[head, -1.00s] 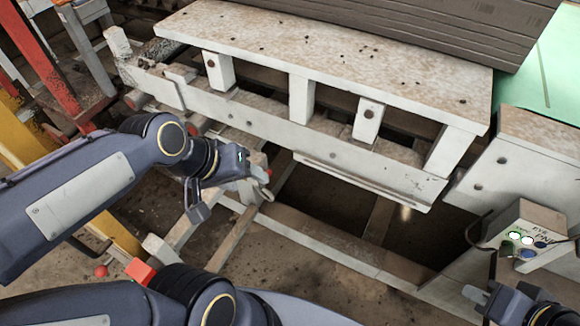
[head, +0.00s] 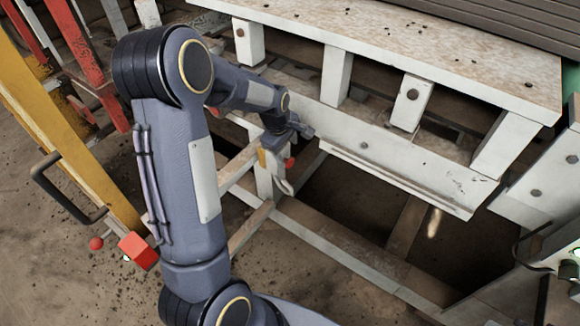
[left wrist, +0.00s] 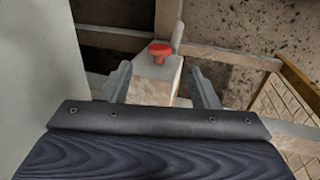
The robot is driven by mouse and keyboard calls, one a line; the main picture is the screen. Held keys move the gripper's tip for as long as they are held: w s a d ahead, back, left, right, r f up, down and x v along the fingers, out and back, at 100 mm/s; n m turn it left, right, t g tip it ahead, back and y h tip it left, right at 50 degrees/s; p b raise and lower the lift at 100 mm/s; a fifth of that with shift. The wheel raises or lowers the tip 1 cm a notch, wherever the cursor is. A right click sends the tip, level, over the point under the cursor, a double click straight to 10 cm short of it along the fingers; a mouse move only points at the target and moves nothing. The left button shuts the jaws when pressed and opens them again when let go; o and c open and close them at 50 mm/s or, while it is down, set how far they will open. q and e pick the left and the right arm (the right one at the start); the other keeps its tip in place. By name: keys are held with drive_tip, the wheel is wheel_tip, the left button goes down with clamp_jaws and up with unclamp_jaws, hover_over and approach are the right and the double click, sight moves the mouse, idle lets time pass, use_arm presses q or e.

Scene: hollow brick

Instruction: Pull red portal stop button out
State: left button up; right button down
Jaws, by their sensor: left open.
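The red stop button (left wrist: 160,52) is a mushroom-shaped head on a pale post (left wrist: 156,88) in the left wrist view. In the head view the red button (head: 290,163) shows at the side of the post, partly hidden by my gripper. My left gripper (left wrist: 160,70) is open, with one finger on each side of the post and the button just beyond and between the fingertips. I cannot tell whether the fingers touch anything. In the head view my left gripper (head: 292,150) is at the post. My right gripper is not in view.
A long pale bench frame (head: 380,140) with uprights stands behind the post. A yellow beam (head: 75,140) with a black handle (head: 60,190) stands at the left, near a red block (head: 138,250) and a red knob (head: 97,243). A low beam (head: 330,240) crosses the floor.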

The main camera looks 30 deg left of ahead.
sight(290, 161)
use_arm(q)
drive_tip(key=b+x, duration=0.1)
drive_tip(key=x, duration=0.7)
drive_tip(key=shift+f, duration=0.2)
